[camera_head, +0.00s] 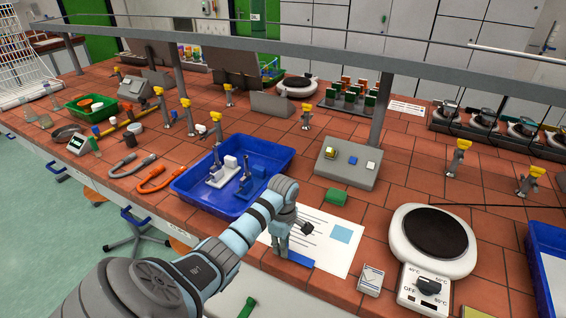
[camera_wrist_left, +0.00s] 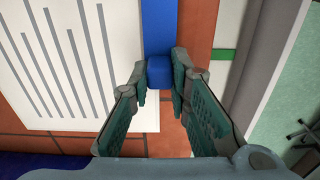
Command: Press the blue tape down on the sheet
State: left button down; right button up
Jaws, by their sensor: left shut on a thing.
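A white sheet (camera_head: 322,254) with printed dark lines and a light blue square lies on the tiled bench. It also shows at the left of the left wrist view (camera_wrist_left: 50,80). The blue tape (camera_head: 299,259) lies along the sheet's near edge, partly behind my gripper. In the left wrist view the blue tape (camera_wrist_left: 160,28) runs up between sheet and bare tile, with a thicker blue end between my fingertips. My left gripper (camera_head: 283,251), pointing down, is shut on this blue end (camera_wrist_left: 160,72). Whether the tape touches the sheet all along cannot be told. My right gripper is not in view.
A blue tray (camera_head: 190,188) with stands in it is left of the sheet.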

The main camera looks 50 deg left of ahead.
pick_arm(q)
jog(key=shift+f, duration=0.2)
dwell(0.5)
jog(key=c, duration=1.4)
grip_release()
notch_tip(320, 180, up, 8)
jog(key=shift+f, duration=0.25)
